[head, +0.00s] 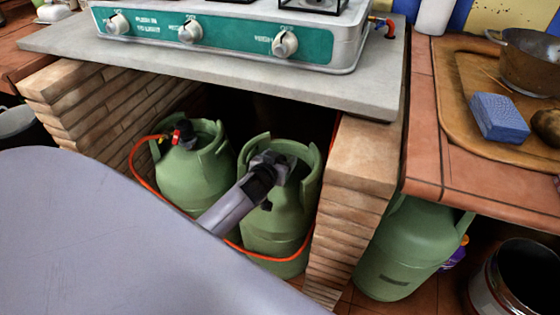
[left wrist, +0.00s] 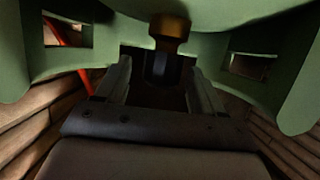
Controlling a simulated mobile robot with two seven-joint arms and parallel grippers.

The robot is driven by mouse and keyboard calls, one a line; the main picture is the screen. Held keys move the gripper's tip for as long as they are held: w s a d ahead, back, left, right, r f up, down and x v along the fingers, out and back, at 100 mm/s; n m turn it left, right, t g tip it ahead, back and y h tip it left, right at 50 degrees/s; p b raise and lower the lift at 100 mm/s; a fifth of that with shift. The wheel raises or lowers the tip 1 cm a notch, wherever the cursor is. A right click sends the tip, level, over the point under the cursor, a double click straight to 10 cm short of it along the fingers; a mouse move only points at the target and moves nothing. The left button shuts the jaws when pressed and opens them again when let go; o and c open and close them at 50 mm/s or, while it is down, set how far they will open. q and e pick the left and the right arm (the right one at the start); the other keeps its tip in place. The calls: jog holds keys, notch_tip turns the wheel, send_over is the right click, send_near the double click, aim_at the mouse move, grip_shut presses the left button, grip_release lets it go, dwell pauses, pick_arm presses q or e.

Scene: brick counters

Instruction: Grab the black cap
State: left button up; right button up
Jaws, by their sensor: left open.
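My left gripper (head: 272,162) reaches to the top of a green gas cylinder (head: 270,228) in the brick recess under the stove. In the left wrist view the left gripper (left wrist: 160,78) is open, with one finger on each side. A black cap (left wrist: 162,68) shows between the fingers, under a brass valve piece (left wrist: 170,28). Whether the fingers touch the cap I cannot tell. The cylinder's green collar (left wrist: 95,45) surrounds the gripper. In the head view the gripper hides the cap. My right gripper is not in view.
A second green cylinder (head: 190,180) with a red and black valve stands to the left, with an orange hose (head: 140,178) running from it. Brick walls (head: 345,200) flank the recess. A grey slab (head: 370,95) carrying a stove (head: 230,40) lies above.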

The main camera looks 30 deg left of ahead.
pick_arm(q)
jog(key=c, duration=0.9)
jog(key=shift+c, duration=0.9)
